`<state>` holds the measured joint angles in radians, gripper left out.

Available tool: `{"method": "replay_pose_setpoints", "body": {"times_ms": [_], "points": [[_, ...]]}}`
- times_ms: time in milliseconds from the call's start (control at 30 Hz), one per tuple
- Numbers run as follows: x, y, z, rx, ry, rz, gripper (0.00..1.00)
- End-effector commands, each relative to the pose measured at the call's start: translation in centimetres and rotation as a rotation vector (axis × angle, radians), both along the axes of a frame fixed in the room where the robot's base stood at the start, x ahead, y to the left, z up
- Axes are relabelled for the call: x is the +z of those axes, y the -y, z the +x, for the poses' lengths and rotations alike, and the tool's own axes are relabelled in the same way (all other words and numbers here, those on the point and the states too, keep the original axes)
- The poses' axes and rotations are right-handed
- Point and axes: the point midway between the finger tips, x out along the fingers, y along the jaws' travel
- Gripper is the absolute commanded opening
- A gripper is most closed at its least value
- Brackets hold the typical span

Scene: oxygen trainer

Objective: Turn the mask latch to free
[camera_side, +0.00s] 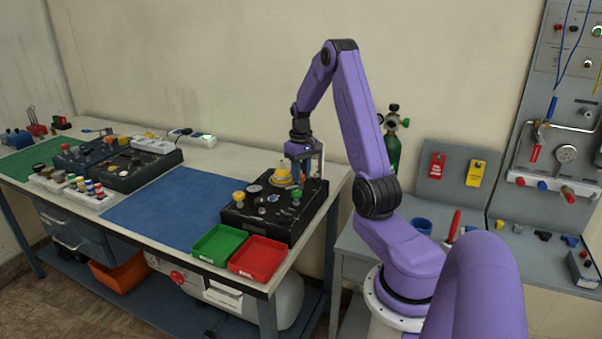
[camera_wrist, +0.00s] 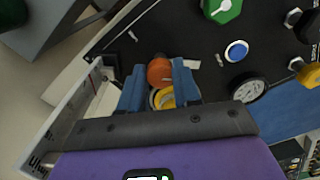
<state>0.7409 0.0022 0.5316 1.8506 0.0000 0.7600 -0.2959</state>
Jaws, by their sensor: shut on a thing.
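The black trainer box (camera_side: 262,222) stands at the right end of the bench, with several knobs, a dial and a yellow domed part (camera_side: 283,172) on top. My gripper (camera_side: 300,178) points down at the back right of this box. In the wrist view my gripper's (camera_wrist: 160,84) blue fingers stand either side of an orange round knob (camera_wrist: 160,71) and are shut on it. A yellow part (camera_wrist: 163,98) shows just below the knob between the fingers. I cannot tell whether the knob is the mask latch, nor its turned position; the fingers hide its sides.
A green hexagonal knob (camera_wrist: 222,8), a blue button (camera_wrist: 236,50) and a round gauge (camera_wrist: 249,90) are near the fingers. Green (camera_side: 218,244) and red (camera_side: 258,258) trays sit in front of the box. The blue mat (camera_side: 165,207) to its left is clear.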

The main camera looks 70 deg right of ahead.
Motion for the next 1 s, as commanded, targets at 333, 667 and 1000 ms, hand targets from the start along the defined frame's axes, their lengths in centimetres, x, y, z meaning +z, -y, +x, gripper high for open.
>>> {"method": "replay_pose_setpoints", "body": {"times_ms": [333, 667, 1000], "points": [[0.11, 0.05, 0.05, 0.018, 0.001, -0.002, 0.01], [0.09, 0.03, 0.04, 0.017, 0.001, -0.002, 0.57], [0.78, 0.07, 0.08, 0.016, 0.003, -0.003, 0.57]]}}
